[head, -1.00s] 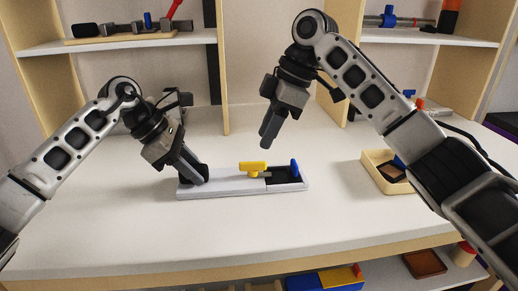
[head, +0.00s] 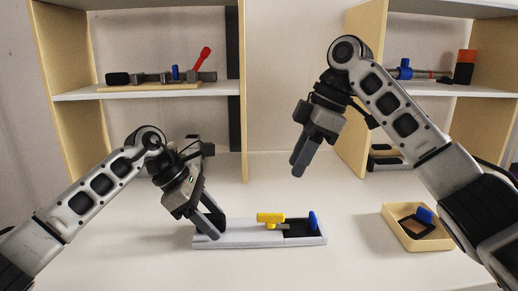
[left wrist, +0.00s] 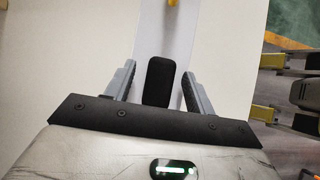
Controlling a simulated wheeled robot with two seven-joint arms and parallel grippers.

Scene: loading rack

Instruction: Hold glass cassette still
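A long pale grey cassette-like body (head: 240,239) lies flat on the white table. It carries a black upright block at its left end, a yellow piece (head: 270,218), and a dark recess with a blue disc (head: 312,221) at its right end. My left gripper (head: 210,231) is down at the left end, partly hiding the block. In the left wrist view the black block (left wrist: 158,82) stands between the open fingers (left wrist: 158,69), with a visible gap on each side. My right gripper (head: 299,169) hangs above and behind the body, empty; its finger opening is unclear.
A tan tray (head: 445,242) at the right holds a brown square and a blue piece. Shelves (head: 160,92) at the back left and right hold tools. Dark frames (head: 384,160) lie at the back right. The table in front of the body is clear.

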